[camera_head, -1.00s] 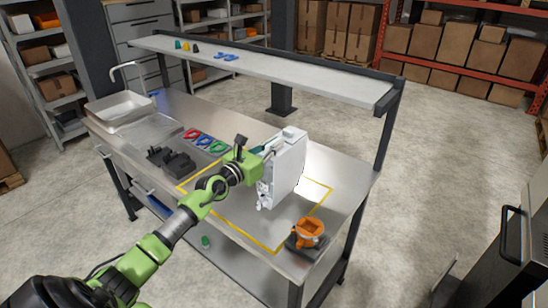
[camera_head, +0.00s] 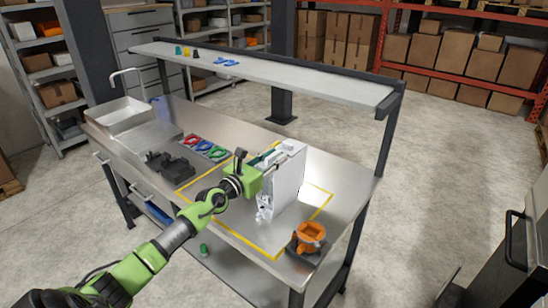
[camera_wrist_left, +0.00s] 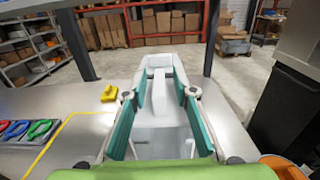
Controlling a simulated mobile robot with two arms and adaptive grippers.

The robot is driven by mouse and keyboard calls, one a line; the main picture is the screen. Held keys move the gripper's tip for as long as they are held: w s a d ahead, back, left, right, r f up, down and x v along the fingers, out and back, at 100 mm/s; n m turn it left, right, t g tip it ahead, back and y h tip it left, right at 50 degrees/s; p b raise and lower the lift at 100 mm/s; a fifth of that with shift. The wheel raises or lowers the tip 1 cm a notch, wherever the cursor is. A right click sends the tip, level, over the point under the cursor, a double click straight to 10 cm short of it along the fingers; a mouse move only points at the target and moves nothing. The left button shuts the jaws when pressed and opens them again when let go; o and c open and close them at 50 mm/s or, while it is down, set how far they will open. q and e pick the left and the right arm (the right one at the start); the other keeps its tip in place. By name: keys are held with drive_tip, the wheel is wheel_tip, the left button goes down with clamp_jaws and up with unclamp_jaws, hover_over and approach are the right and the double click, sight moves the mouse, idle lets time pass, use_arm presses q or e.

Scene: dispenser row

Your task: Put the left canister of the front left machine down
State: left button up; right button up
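The white canister (camera_head: 288,182) is a tall narrow box. It stands nearly upright on the steel table (camera_head: 340,180), inside the yellow taped outline (camera_head: 236,238). My left gripper (camera_head: 272,161) is at its left side. In the left wrist view the teal-padded fingers (camera_wrist_left: 160,95) are spread on either side of the canister's white handle part (camera_wrist_left: 159,88), with some room between. The canister's lower edge is partly hard to make out. My right gripper is not in view, and neither is the front left machine as far as I can tell.
An orange piece (camera_head: 310,234) on a dark base stands at the table's front right corner. A raised shelf (camera_head: 270,72) runs along the back.

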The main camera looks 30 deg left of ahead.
use_arm(q)
drive_tip(key=shift+r, duration=0.2)
drive_tip(key=shift+s+f, duration=0.15)
drive_tip(key=shift+s, duration=0.1)
drive_tip(key=s, duration=1.1)
drive_tip(key=shift+s+a, duration=0.25)
drive_tip(key=shift+a, duration=0.2)
